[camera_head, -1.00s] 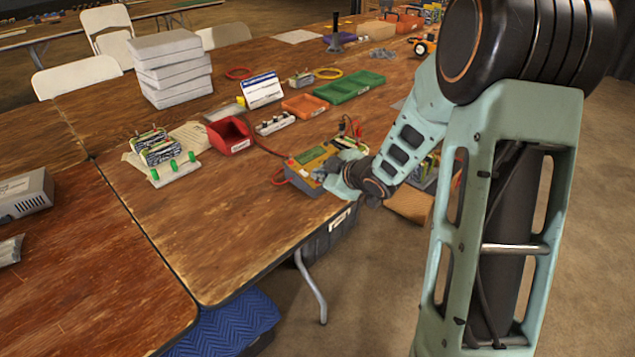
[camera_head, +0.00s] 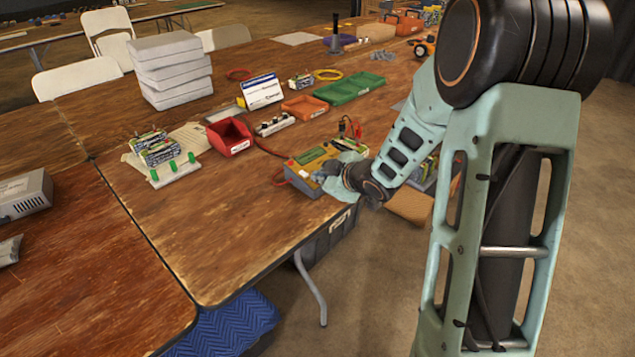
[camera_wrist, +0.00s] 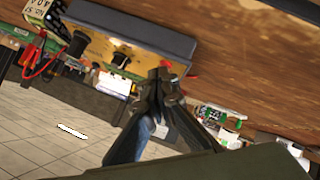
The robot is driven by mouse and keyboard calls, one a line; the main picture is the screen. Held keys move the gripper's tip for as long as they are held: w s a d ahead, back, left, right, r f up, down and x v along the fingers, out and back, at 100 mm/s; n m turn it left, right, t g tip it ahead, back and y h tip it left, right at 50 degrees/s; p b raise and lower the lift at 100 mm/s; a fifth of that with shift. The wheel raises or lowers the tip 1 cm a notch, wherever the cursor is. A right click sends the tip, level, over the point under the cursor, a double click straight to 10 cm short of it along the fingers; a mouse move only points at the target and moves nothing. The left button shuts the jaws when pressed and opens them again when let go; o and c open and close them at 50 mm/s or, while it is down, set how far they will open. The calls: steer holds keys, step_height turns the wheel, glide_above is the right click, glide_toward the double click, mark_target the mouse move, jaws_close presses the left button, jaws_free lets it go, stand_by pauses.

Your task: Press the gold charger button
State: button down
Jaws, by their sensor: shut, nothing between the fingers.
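Red and black leads (camera_head: 350,127) rise behind the charger. A red bin (camera_head: 230,138), an orange tray (camera_head: 305,106) and a green tray (camera_head: 349,88) stand farther back. A battery rack (camera_head: 172,172) is to the left. The table front left of the charger is clear.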

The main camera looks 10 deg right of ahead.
stand_by(0.3)
steer(key=shift+s+d+r+p, duration=0.15)
steer(key=shift+r+p, duration=0.55)
steer(key=shift+p, duration=0.1)
steer(key=shift+r, duration=0.1)
steer(key=r+p, duration=0.4)
steer(key=shift+s+d+r+p, duration=0.25)
steer(key=shift+s+r+p, duration=0.1)
steer(key=shift+r+p, duration=0.05)
stand_by(0.3)
